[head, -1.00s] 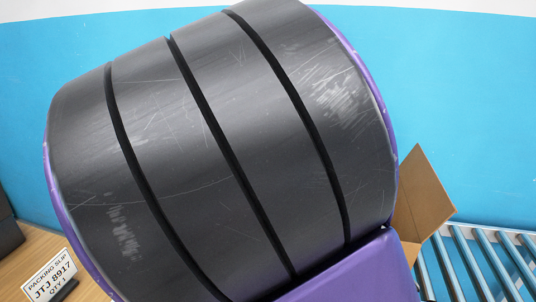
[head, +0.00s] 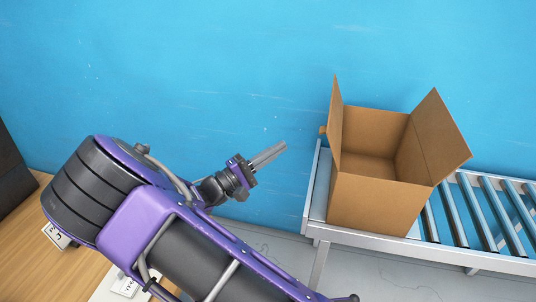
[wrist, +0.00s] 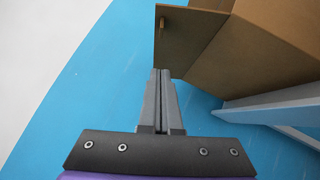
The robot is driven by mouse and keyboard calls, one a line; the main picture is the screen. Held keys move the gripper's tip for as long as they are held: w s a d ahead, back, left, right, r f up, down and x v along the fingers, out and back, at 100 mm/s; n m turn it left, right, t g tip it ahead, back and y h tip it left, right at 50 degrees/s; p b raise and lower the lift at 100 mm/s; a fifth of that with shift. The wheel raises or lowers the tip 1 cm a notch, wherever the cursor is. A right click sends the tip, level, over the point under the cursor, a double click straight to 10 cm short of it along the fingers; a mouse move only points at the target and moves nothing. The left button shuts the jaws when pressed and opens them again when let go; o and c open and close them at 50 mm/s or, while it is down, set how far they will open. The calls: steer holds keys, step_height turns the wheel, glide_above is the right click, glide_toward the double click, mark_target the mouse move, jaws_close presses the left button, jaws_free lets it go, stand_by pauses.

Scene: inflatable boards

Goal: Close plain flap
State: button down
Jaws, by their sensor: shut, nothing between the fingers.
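An open cardboard box (head: 375,205) stands on the conveyor, empty as far as I see inside. Its left flap (head: 335,122) stands up and has a small brown tab on its outer side. The right flap (head: 437,138) stands up, leans outward, and shows no tab, so it looks plain. My gripper (head: 284,146) is shut and empty, left of the box and apart from it, pointing toward the left flap. In the wrist view, my shut fingers (wrist: 161,72) are below the tabbed flap (wrist: 190,38), with the box wall (wrist: 262,58) to the right. The right flap is not clear there.
The roller conveyor (head: 484,214) runs right from the box, with a metal frame edge in front. A blue wall (head: 230,60) stands behind. A wooden table (head: 20,235) is at the left, with a dark object (head: 12,185) on it. There is free room between gripper and box.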

steer(key=w+d+r, duration=0.1)
steer(key=d+r, duration=0.2)
steer(key=d, duration=0.4)
steer(key=shift+d, duration=0.4)
steer(key=shift+w, duration=0.1)
